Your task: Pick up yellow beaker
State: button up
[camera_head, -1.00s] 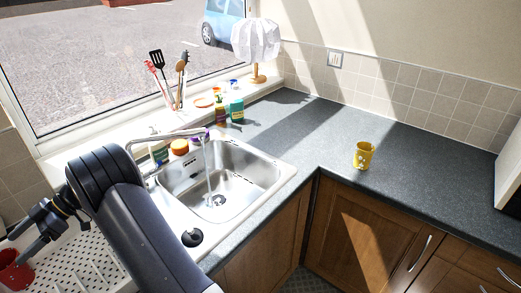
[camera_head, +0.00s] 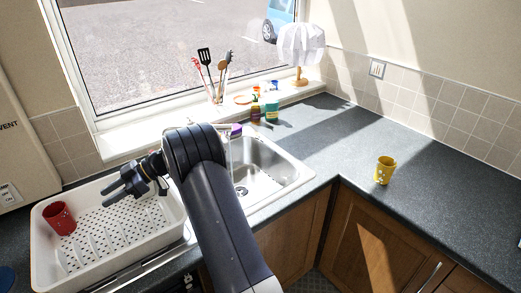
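The yellow beaker (camera_head: 385,170) stands upright on the dark countertop, right of the sink, with small pale marks on its side. My gripper (camera_head: 116,192) is at the left, above the white dish rack, far from the beaker. Its dark fingers point left and look spread apart, with nothing between them. My arm crosses the front of the sink and hides part of it.
A red cup (camera_head: 60,218) lies in the white dish rack (camera_head: 125,250). The steel sink (camera_head: 275,165) lies between the rack and the beaker. Bottles (camera_head: 271,108), a utensil holder (camera_head: 215,95) and a lamp (camera_head: 301,45) stand near the window. The counter around the beaker is clear.

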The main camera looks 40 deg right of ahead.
aim_at(384, 171)
jog(key=i+j+z, duration=0.1)
jog(key=z, duration=1.05)
jog(key=i+j, duration=0.05)
